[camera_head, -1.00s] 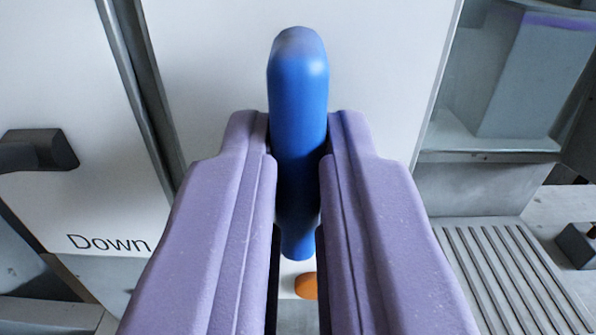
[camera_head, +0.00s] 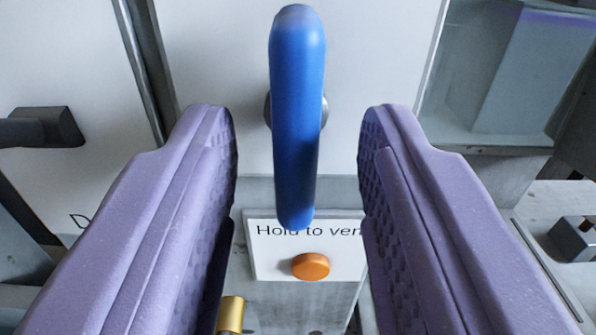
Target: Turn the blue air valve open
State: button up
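The blue air valve handle (camera_head: 297,120) stands upright in the middle of the view, its long side running up and down the picture. A grey round hub shows behind it against the white panel. My gripper (camera_head: 298,135) is open, with one purple finger on each side of the handle. There are clear gaps between the handle and both fingers, so neither touches it. The textured inner pads of the fingers show.
Below the handle is a white label reading "Hold to ven…", partly hidden, with an orange button (camera_head: 310,266). A dark handle (camera_head: 42,127) juts out at the left. A brass-coloured part (camera_head: 231,314) is at the bottom. Grey housing stands at the right.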

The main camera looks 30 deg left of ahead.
jog(key=p+v, duration=0.1)
jog(key=v, duration=0.6)
